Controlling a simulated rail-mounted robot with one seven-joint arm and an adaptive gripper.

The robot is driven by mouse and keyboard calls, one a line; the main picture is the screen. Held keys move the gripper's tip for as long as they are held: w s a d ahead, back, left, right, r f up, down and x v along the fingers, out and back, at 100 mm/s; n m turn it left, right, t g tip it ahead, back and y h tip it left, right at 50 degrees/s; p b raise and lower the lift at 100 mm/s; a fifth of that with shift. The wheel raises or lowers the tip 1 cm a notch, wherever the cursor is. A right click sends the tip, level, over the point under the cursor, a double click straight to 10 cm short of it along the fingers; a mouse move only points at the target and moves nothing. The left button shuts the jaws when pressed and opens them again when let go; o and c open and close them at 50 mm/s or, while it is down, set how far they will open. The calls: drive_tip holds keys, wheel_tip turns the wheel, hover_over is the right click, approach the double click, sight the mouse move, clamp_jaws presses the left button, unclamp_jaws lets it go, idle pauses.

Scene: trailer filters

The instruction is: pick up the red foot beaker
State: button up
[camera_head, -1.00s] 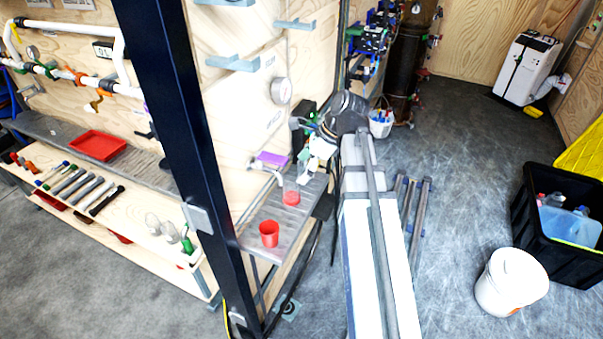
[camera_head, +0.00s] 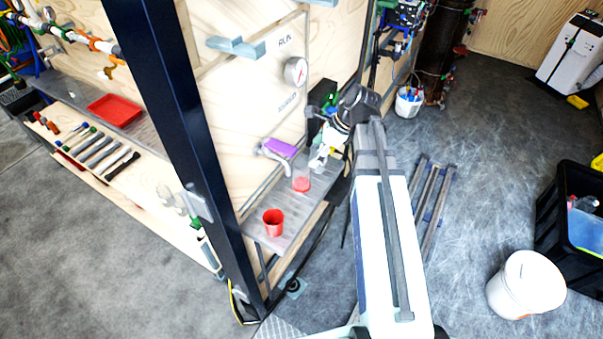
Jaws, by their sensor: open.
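A small clear beaker with a red lower part (camera_head: 302,184) stands upright on the narrow grey shelf (camera_head: 262,232) by the wooden panel. A solid red cup (camera_head: 273,223) stands on the same shelf, nearer the front end. My gripper (camera_head: 319,163) is open just behind and to the right of the clear beaker, above the shelf. It is small in view, and I cannot tell whether its fingers touch the beaker. My arm comes in from the right and hides part of the shelf's far end.
A tap with a purple handle (camera_head: 281,148) sticks out over the shelf behind the beaker. A dark upright post (camera_head: 172,120) stands left of the shelf. A white bucket (camera_head: 526,285) and a black crate (camera_head: 545,240) stand on the floor to the right.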

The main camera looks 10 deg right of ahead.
sight(301, 174)
drive_tip(key=shift+p+x, duration=1.4)
drive_tip(key=shift+x, duration=3.3)
drive_tip(key=shift+w+d+f, duration=0.1)
drive_tip(key=shift+d, duration=0.05)
drive_tip(key=shift+c, duration=0.2)
drive_tip(key=c, duration=1.1)
